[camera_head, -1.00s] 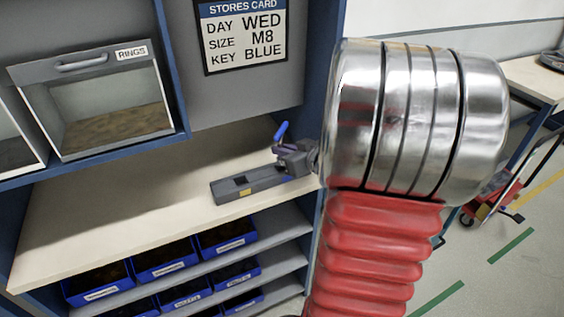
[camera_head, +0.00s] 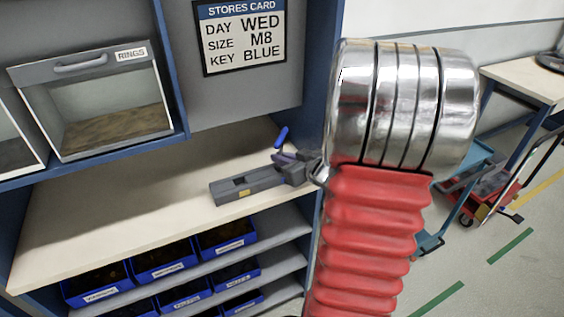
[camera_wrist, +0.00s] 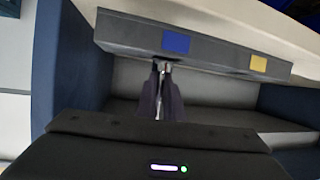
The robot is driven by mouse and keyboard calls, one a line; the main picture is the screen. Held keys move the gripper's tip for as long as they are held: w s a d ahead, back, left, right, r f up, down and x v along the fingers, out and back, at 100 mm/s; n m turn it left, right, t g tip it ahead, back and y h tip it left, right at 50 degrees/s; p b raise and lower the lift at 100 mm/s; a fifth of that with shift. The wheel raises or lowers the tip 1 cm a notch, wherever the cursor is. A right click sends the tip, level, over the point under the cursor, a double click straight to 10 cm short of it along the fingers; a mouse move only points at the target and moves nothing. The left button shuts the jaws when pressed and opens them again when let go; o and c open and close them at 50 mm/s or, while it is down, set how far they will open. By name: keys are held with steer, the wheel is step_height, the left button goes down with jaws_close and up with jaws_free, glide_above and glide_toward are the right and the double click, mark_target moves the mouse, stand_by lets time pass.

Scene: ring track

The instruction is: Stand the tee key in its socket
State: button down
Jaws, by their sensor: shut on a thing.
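The tee key (camera_head: 281,137) shows a blue handle standing up, tilted, above my gripper (camera_head: 287,160) in the head view. In the wrist view, my gripper (camera_wrist: 160,98) is shut on the key's silver shank (camera_wrist: 160,76). The long grey socket block (camera_head: 235,190) lies on the bench. My gripper is at its right end in the head view. In the wrist view the block (camera_wrist: 215,53) has a blue patch (camera_wrist: 176,43) and a yellow patch (camera_wrist: 258,63) on its side. The key's lower end and the socket opening under it are hidden, so I cannot tell whether it is inside.
The stores card (camera_head: 240,35) reads WED, M8, BLUE. A rings bin (camera_head: 108,105) hangs above the bench top (camera_head: 130,200). Blue bins (camera_head: 165,260) fill the shelves below. The blue post (camera_head: 318,90) stands close to my gripper. The bench's left part is clear.

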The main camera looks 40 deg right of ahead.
steer(key=c, duration=2)
jaws_free()
steer(key=shift+s+a+f, duration=0.1)
steer(key=shift+f, duration=0.4)
steer(key=shift+s+a+f, duration=0.1)
steer(key=shift+f, duration=0.4)
steer(key=shift+o, duration=0.7)
steer(key=shift+r, duration=0.1)
steer(key=shift+s+r, duration=0.1)
steer(key=d+v, duration=0.1)
steer(key=v, duration=1)
steer(key=shift+s+a+r, duration=0.2)
steer(key=shift+a+r, duration=0.2)
steer(key=shift+r, duration=0.1)
steer(key=o, duration=1.9)
steer(key=shift+c, duration=0.2)
steer(key=shift+s, duration=0.15)
